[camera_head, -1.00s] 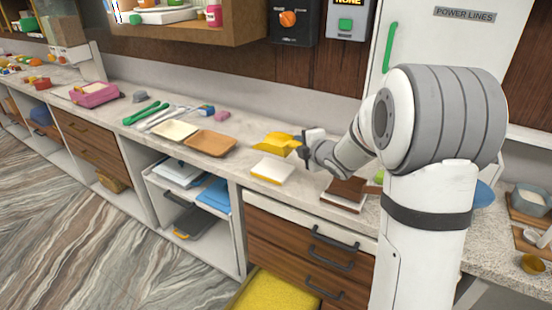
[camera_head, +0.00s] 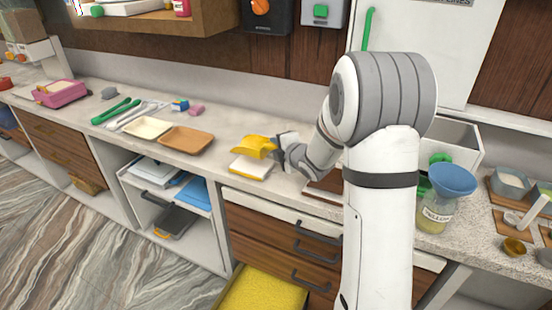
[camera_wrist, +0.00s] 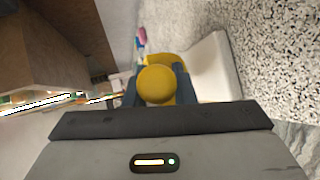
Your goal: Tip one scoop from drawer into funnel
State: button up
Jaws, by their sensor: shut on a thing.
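My gripper (camera_head: 284,148) is shut on a yellow scoop (camera_head: 257,146) and holds it above the counter, over a white-and-yellow block. In the wrist view the scoop's round yellow end (camera_wrist: 156,85) sits between the two dark fingers. Whether the scoop holds anything cannot be seen. An open lower drawer (camera_head: 222,300) full of yellow grains (camera_head: 262,292) is at the bottom of the head view. A blue funnel (camera_head: 452,179) stands in a labelled jar (camera_head: 434,214) on the counter, right of my arm. The jar has pale yellow content low down.
The white-and-yellow block (camera_head: 250,167) lies under the scoop. An orange tray (camera_head: 187,140), a cream tray (camera_head: 148,128) and green tongs (camera_head: 115,111) lie to the left. A mortar (camera_head: 511,183) and small brass cup (camera_head: 514,247) are at the right. A wall cabinet (camera_head: 190,30) overhangs the counter.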

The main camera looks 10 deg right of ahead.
notch_tip(320, 180, down, 4)
jog(key=shift+f+b, duration=0.25)
jog(key=shift+b, duration=0.05)
jog(key=shift+r, duration=0.15)
jog(key=shift+f+b, duration=0.25)
jog(key=shift+b, duration=0.05)
jog(key=o, duration=0.9)
jog(key=shift+o, duration=0.2)
jog(key=shift+r+p, duration=0.25)
jog(key=shift+p, duration=0.85)
